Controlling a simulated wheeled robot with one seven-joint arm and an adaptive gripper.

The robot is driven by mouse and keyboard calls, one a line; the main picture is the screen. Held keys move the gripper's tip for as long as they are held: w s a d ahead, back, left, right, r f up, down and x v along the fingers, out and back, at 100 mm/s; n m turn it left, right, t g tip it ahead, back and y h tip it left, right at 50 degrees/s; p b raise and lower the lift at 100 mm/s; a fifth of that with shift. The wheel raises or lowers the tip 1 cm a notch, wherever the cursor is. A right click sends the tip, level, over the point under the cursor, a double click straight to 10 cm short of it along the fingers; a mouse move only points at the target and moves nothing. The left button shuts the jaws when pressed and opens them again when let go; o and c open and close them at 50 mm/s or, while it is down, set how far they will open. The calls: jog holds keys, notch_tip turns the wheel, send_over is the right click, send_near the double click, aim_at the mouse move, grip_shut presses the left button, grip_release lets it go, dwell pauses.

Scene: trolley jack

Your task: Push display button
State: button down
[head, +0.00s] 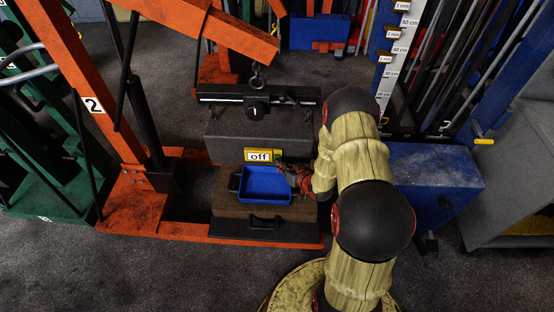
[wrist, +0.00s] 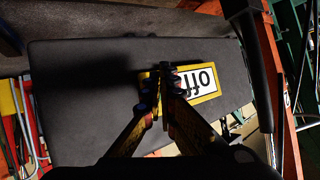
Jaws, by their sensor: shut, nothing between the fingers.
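The display (head: 258,156) is a small yellow-framed plate reading "off" on the front of a dark grey block (head: 225,140). In the wrist view the display (wrist: 205,82) shows upside down, with its white panel lit. My gripper (head: 281,165) is at the right end of the display in the head view. In the wrist view my gripper (wrist: 166,82) is shut and empty, its fingertips over the left end of the yellow frame. The button is hidden behind the fingertips or too small to make out. I cannot tell whether the fingertips touch the plate.
A blue tray (head: 264,198) sits on a brown-topped box just below the display. The grey block hangs under a hook (head: 257,78) from the orange jack's boom (head: 215,28). A blue box (head: 430,180) stands to the right.

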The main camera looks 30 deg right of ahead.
jog(key=shift+w, duration=0.1)
dwell(0.5)
jog(key=shift+w+d+r, duration=0.1)
jog(key=shift+w+d, duration=0.2)
jog(key=shift+s+a, duration=0.2)
jog(key=shift+s, duration=0.05)
dwell(0.5)
jog(key=s+a+p, duration=0.1)
jog(key=s+a, duration=0.2)
jog(key=s, duration=0.2)
jog(key=shift+a, duration=0.2)
dwell(0.6)
